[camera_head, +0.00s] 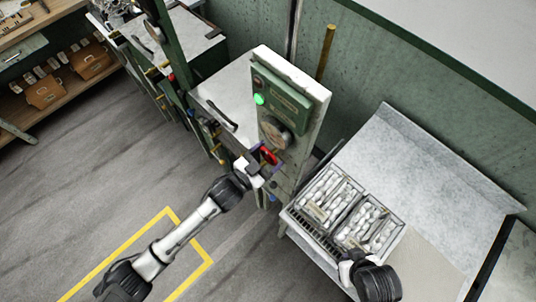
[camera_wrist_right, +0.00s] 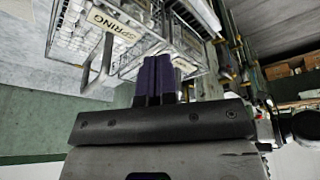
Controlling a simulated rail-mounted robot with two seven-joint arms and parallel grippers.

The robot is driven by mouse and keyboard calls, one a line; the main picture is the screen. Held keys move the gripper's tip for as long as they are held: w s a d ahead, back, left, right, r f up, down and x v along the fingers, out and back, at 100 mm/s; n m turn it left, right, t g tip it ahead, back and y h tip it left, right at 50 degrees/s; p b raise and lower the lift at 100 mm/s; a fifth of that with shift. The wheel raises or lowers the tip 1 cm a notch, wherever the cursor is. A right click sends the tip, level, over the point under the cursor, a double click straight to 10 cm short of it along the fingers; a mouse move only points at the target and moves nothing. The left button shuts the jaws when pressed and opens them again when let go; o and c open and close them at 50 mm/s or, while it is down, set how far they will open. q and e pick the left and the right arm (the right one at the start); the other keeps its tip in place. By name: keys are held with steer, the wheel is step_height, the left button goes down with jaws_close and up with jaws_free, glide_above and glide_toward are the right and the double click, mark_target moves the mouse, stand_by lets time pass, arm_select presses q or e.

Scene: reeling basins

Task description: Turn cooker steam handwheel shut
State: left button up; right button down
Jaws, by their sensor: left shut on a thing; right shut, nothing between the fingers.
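The red steam handwheel (camera_head: 268,155) sits low on the side of the green cooker panel (camera_head: 284,96). My left gripper (camera_head: 258,164) is at the wheel and shut on it; its body hides part of the rim and the exact grip. My right gripper (camera_head: 347,262) is beside the front edge of the basket table. In the right wrist view its purple fingers (camera_wrist_right: 156,78) are together with nothing between them.
Two wire baskets (camera_head: 346,212) of white cocoons stand on the metal table (camera_head: 440,190) at right. A basket labelled SPRING (camera_wrist_right: 98,58) shows close in the right wrist view. A green lamp (camera_head: 259,99) glows on the panel. The floor at lower left is clear.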

arm_select(q)
steer(key=o, duration=0.9)
steer(key=shift+s, duration=0.1)
steer(key=shift+s+a, duration=0.2)
steer(key=shift+a, duration=0.1)
steer(key=b+v, duration=0.2)
steer(key=v, duration=1.1)
